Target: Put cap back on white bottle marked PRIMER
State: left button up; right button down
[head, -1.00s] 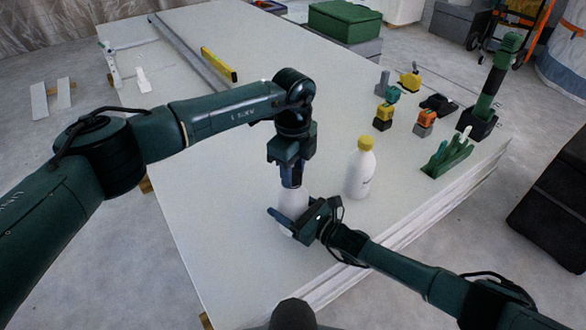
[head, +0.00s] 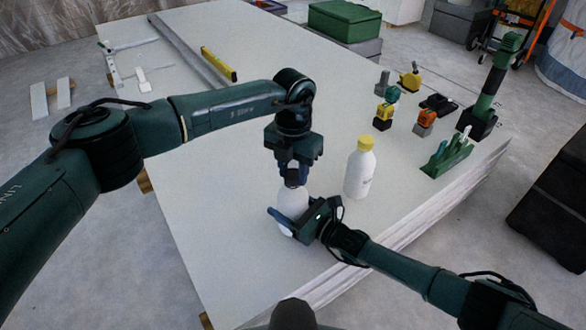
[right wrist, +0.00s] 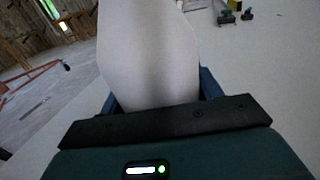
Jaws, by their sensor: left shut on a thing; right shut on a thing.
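A plain white bottle (head: 292,203) stands near the table's front edge. My right gripper (head: 291,222) is shut around its lower body. The bottle also fills the middle of the right wrist view (right wrist: 148,55). No PRIMER marking shows on its visible side. My left gripper (head: 292,170) points down above the bottle, shut on a dark cap (head: 292,178). The cap is in line with the bottle's mouth and seems to touch it; I cannot tell whether it is threaded on. A second white bottle (head: 358,175) with a yellow cap stands upright to the right, its marking too small to read.
The white panel table (head: 235,235) is clear to the left. Several small tools and a yellow-and-teal item (head: 384,112) stand at the right. A green rack (head: 447,157) sits near the right edge. A yellow level (head: 219,64) lies farther back.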

pick_arm(q)
jog(key=m, duration=1.9)
jog(key=shift+m, duration=0.4)
jog(key=m, duration=1.1)
jog(key=shift+f, duration=0.1)
jog(key=o, duration=1.2)
jog(key=shift+c, duration=0.2)
